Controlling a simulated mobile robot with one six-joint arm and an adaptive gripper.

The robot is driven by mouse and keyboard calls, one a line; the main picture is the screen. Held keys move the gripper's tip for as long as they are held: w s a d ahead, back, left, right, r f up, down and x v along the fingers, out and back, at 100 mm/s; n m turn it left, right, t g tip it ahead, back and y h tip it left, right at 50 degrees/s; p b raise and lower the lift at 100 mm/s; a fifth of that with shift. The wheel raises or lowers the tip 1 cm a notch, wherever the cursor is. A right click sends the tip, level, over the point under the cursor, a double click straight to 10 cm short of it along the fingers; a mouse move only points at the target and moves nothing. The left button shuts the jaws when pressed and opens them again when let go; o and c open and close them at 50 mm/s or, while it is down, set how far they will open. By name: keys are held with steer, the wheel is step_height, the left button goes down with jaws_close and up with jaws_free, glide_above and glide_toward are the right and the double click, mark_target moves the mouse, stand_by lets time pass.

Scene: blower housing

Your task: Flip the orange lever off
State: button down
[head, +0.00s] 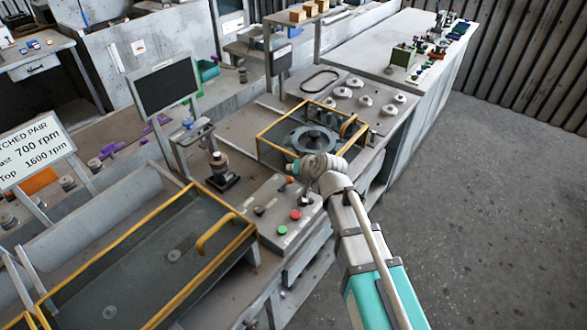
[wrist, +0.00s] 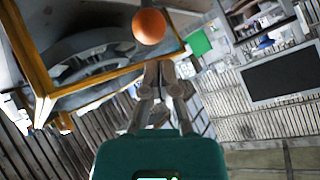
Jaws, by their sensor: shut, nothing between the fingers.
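The orange lever's round ball knob (wrist: 149,26) shows large near the top of the wrist view, just beyond my fingertips and slightly left of them. A gap in the picture separates knob and fingers; I cannot tell whether they touch. My gripper (wrist: 167,68) is shut and empty, its two grey fingers together. In the head view, a small orange spot (head: 291,180) by my wrist appears to be the knob. My wrist hides most of the gripper and the lever's stem there, so the lever's tilt is unclear.
A yellow-framed clear guard (head: 258,143) over a round blower housing (head: 312,140) stands close behind my wrist. The control panel has a red button (head: 295,214), a green button (head: 282,230) and a black knob (head: 259,210). A dark screen (head: 167,86) stands left. Floor at right is clear.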

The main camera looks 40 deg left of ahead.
steer(key=shift+w+r, duration=0.1)
step_height(320, 180, up, 2)
steer(key=w+a+p, duration=0.2)
steer(key=w+p, duration=0.1)
steer(key=d+f+p+v, duration=0.1)
steer(key=p+v, duration=0.2)
steer(key=v, duration=0.7)
steer(key=shift+s+d+f, duration=0.15)
steer(key=shift+s+f, duration=0.05)
steer(key=shift+f, duration=0.2)
